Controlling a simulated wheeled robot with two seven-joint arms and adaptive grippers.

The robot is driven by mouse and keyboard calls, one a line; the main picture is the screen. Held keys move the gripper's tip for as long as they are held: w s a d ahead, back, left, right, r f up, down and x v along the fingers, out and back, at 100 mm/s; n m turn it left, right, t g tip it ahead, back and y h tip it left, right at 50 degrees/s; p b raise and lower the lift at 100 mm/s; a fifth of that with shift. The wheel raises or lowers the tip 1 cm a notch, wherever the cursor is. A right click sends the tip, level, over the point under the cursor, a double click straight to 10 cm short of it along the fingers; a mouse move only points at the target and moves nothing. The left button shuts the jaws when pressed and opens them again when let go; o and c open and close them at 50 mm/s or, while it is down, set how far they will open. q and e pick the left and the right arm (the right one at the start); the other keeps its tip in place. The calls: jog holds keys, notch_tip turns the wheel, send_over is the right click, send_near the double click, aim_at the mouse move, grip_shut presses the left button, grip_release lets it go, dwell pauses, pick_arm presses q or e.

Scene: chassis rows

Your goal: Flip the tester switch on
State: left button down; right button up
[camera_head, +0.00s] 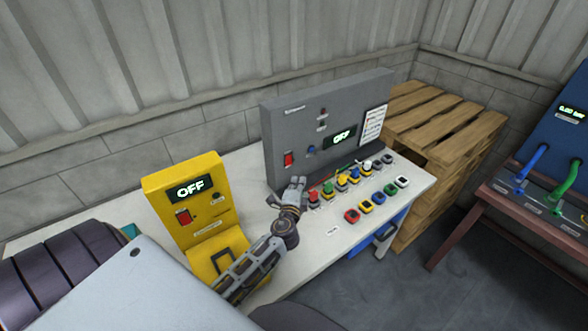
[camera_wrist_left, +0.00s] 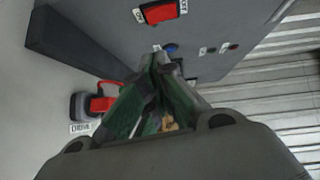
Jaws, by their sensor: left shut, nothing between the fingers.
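A grey panel box (camera_head: 275,120) stands at the back of the white bench, with a lit OFF display (camera_head: 341,137) and a red rocker switch (camera_head: 289,159) on its left face. The red switch also shows at the top of the left wrist view (camera_wrist_left: 162,11). A blue button (camera_wrist_left: 171,48) is near it. My left gripper (camera_head: 297,183) is shut and empty, in front of the panel and below the red switch. In the left wrist view its fingertips (camera_wrist_left: 160,60) point toward the panel face, near the blue button; contact is unclear. My right gripper is out of view.
A yellow box (camera_head: 184,165) with its own OFF display and red switch stands at the left. Several coloured connectors (camera_head: 352,215) line the bench (camera_head: 330,250) right of my gripper. Wooden pallets (camera_head: 440,115) and a second table (camera_head: 530,220) are farther right.

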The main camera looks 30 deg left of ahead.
aim_at(289, 160)
pick_arm(q)
jog(key=w+a+p, duration=0.2)
jog(key=w+a, duration=0.3)
jog(key=w, duration=0.1)
jog(key=shift+a+f, duration=0.25)
jog(key=shift+f, duration=0.15)
dwell(0.5)
jog(key=b, duration=0.2)
jog(key=shift+w+a+f+t+b, duration=0.15)
jog(key=shift+a+t+b, duration=0.15)
jog(key=shift+b, duration=0.1)
dwell(0.3)
